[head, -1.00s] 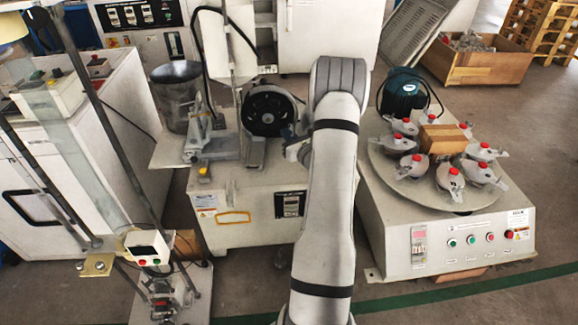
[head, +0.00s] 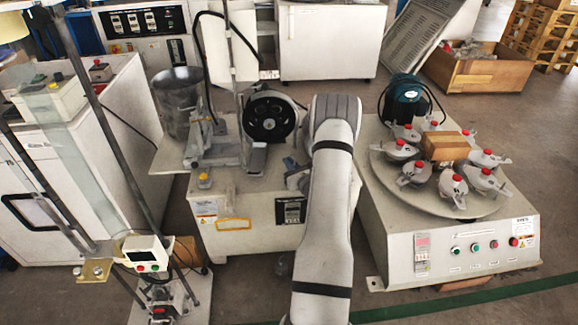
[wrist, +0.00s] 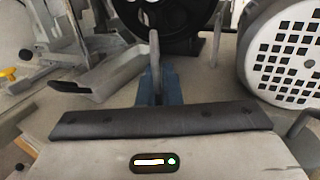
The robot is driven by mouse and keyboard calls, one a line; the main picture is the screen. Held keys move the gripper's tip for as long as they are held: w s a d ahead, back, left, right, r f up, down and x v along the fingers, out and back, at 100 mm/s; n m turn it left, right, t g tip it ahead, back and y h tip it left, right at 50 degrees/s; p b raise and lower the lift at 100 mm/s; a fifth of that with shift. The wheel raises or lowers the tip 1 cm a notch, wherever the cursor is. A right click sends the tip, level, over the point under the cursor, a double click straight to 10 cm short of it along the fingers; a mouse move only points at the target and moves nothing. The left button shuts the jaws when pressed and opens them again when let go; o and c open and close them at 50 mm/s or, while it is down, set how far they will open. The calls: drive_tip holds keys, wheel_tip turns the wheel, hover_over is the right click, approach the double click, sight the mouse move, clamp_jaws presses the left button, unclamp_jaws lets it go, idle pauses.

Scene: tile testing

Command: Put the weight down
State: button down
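No separate weight can be told with certainty. A black wheel-like disc (head: 269,116) stands upright on the middle machine. It also shows at the top of the wrist view (wrist: 165,22). My gripper (head: 298,181) is low beside that machine's right edge, mostly hidden by my forearm in the head view. In the wrist view, its narrow blue-grey end (wrist: 158,85) is beyond a black bar. A thin grey upright piece (wrist: 154,52) is at this end; whether it is gripped is unclear. A grey angled slab (wrist: 120,75) lies to its left.
Right of my arm, a round table (head: 400,178) carries several grey clamped pots with red knobs and a wooden block (head: 446,146). A teal motor (head: 403,98) stands behind. A metal bucket (head: 178,100) is at left. Bare floor lies in front.

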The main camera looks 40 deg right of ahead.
drive_tip(key=shift+r, duration=0.1)
drive_tip(key=c, duration=2.1)
unclamp_jaws()
drive_tip(key=shift+f, duration=0.25)
drive_tip(key=o, duration=0.5)
drive_tip(key=shift+r, duration=0.1)
